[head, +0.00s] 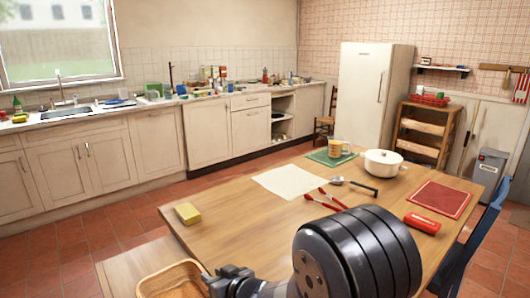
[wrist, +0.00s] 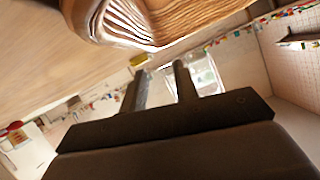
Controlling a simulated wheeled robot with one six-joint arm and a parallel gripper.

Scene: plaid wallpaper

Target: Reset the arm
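My arm reaches into the bottom of the head view, its large black joint in front of the table's near edge. In the wrist view my gripper (wrist: 158,80) shows two dark fingers standing apart, with nothing between them. The window and room show blurred beyond the fingers. A woven basket (wrist: 135,22) is close by at the top of the wrist view, apart from the fingers. It also shows at the lower left of the head view (head: 165,283), left of my arm's end. The fingertips cannot be made out in the head view.
The wooden table (head: 235,225) bears a yellow sponge (head: 187,213), a paper sheet (head: 289,181), red-handled tongs (head: 326,200), a ladle (head: 355,185), a white pot (head: 388,162), a mug (head: 336,149) and a red case (head: 422,223). A blue chair (head: 475,245) stands right.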

